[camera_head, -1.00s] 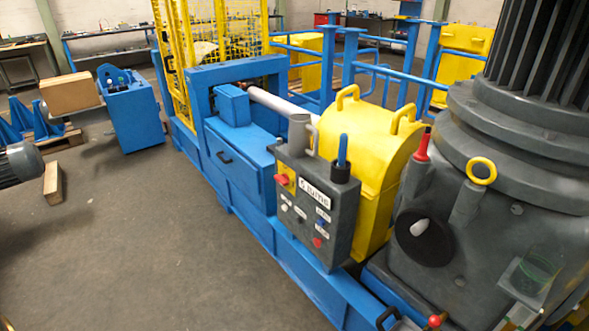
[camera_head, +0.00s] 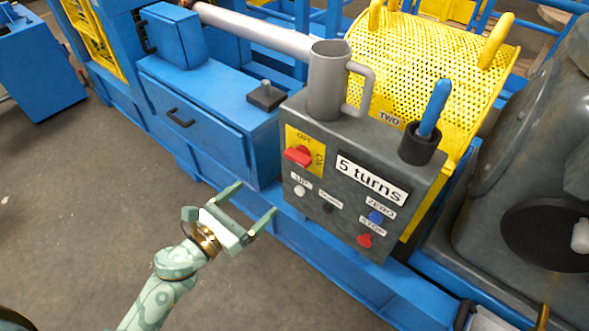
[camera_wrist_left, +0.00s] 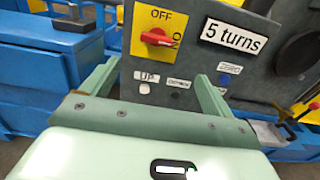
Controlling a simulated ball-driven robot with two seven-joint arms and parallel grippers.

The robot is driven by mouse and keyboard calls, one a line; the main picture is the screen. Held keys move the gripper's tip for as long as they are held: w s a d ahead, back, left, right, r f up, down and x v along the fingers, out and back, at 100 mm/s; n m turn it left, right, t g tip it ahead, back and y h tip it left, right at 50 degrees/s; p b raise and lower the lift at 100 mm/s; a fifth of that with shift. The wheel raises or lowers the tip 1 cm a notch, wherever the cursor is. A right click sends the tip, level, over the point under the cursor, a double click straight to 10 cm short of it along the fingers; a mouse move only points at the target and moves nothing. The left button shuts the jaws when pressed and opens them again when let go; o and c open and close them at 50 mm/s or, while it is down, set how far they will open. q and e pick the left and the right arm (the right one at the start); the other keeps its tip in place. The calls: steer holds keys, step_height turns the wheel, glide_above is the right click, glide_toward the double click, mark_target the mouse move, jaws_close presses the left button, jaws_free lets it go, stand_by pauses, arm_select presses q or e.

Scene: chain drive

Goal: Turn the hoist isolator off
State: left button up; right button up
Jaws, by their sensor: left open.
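The hoist isolator is a red rotary knob (camera_head: 298,156) on a yellow plate (camera_head: 303,143) at the upper left of the grey control box (camera_head: 345,190). The plate reads OFF at the top and ON at the right side. In the left wrist view the red knob (camera_wrist_left: 155,37) lies roughly level, its handle towards the ON side. My left gripper (camera_head: 253,203) is open and empty, apart from the box, below and left of the knob. In the left wrist view its two fingers (camera_wrist_left: 152,85) stand below the knob. My right gripper is not in view.
The box also carries a white UP button (camera_head: 299,190), a dark button, a blue ZERO button (camera_head: 375,217) and a red STOP button (camera_head: 364,240). A grey mug (camera_head: 327,82) and a blue-handled tool (camera_head: 434,108) stand on top. Floor at left is clear.

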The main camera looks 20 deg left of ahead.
mark_target(294, 160)
arm_select(q)
steer(key=x, duration=1.5)
steer(key=shift+w+a, duration=0.25)
steer(key=shift+w, duration=0.15)
steer(key=c, duration=1)
